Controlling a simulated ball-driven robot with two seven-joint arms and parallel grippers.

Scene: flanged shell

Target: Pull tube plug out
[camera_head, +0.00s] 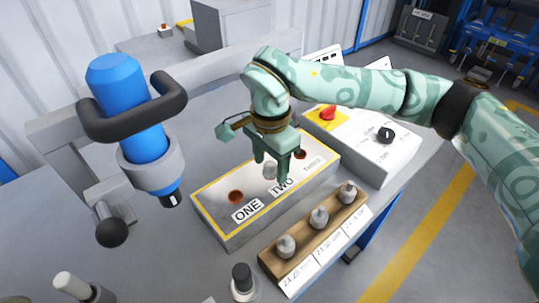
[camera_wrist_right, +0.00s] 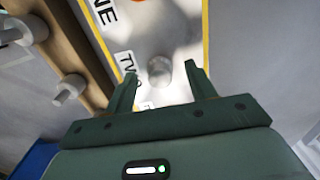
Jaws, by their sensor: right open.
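A grey plug (camera_head: 270,171) stands in the middle of the light box (camera_head: 220,228) with the yellow border, by the label TWO. My right gripper (camera_head: 271,165) is above the box, pointing down, with its fingers around or just above the plug. In the right wrist view, the rounded plug (camera_wrist_right: 160,73) shows between the two open fingertips (camera_wrist_right: 161,76), with gaps on both sides; I see no grip on it. Reddish holes show by ONE (camera_head: 236,197) and near the far label (camera_head: 299,154). My left gripper is not in view.
A wooden rack (camera_head: 301,246) with several grey plugs stands in front of the box. A blue cylinder with black handles (camera_head: 128,85) is at left. A control box with a red knob (camera_head: 328,112) stands behind right. A small bottle (camera_head: 243,280) is near the front.

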